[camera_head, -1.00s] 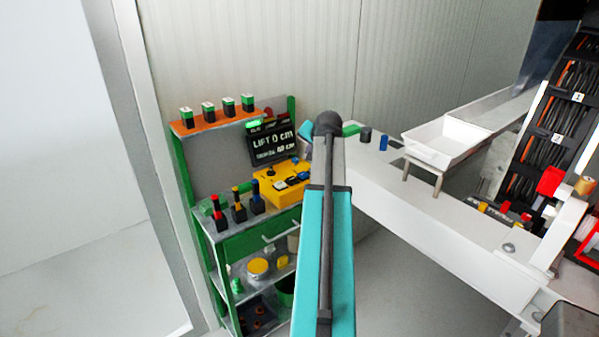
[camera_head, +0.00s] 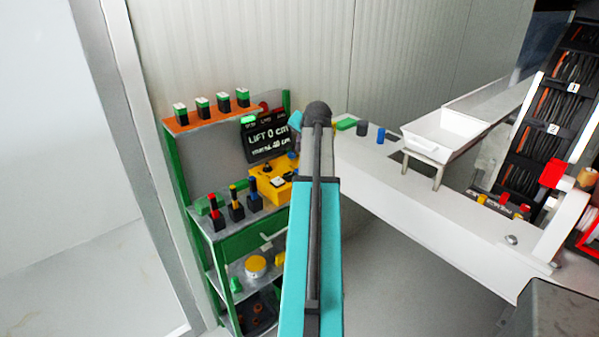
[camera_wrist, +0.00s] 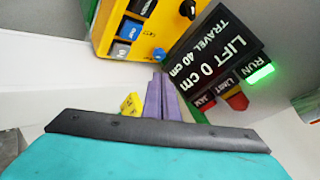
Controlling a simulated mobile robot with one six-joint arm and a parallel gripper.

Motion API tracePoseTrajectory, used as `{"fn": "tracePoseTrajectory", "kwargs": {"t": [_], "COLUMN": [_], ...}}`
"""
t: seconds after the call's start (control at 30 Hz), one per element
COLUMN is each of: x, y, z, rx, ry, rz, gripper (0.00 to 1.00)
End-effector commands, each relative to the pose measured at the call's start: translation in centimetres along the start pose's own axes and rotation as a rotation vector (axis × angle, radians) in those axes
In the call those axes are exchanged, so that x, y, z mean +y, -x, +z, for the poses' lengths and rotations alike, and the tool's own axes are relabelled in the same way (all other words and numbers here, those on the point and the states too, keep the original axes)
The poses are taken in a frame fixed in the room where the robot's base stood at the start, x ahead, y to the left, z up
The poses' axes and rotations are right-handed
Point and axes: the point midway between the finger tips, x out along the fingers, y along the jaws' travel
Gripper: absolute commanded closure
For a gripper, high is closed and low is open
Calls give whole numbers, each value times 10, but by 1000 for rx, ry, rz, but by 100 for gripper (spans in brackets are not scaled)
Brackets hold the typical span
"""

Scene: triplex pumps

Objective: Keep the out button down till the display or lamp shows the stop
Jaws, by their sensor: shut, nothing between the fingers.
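A dark display (camera_head: 268,141) on the green shelf unit reads LIFT 0 cm, TRAVEL 40 cm. In the wrist view the display (camera_wrist: 215,50) stands at the upper right, and its RUN lamp (camera_wrist: 259,74) is lit green. The LIMIT and JAM lamps look unlit. The yellow control box (camera_wrist: 108,40) carries a blue button (camera_wrist: 130,29) and a grey-white button (camera_wrist: 121,50); I cannot read which is out. My gripper (camera_wrist: 160,76) is shut and empty, its purple fingertips beside the box, apart from the buttons as far as I see. In the head view my arm hides the gripper.
The box (camera_head: 263,186) also shows in the head view, partly behind my arm. Several black switches with coloured tops (camera_head: 236,204) stand left of it on the shelf. A white bench (camera_head: 400,205) with a white tray (camera_head: 445,138) is at right. Floor at left is clear.

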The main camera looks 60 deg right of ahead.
Motion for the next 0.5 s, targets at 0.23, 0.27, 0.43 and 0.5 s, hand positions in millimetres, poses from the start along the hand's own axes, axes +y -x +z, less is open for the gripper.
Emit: {"fn": "tracePoseTrajectory", "kwargs": {"t": [0.23,0.27,0.43,0.5], "x": [13,14,23,27], "y": [-15,-17,-29,-34], "z": [10,11,20,24], "rx": [1,1,1,1], "ry": [-2,-2,-2,-2], "rz": [1,1,2,2], "gripper": [100,100,100,100]}}
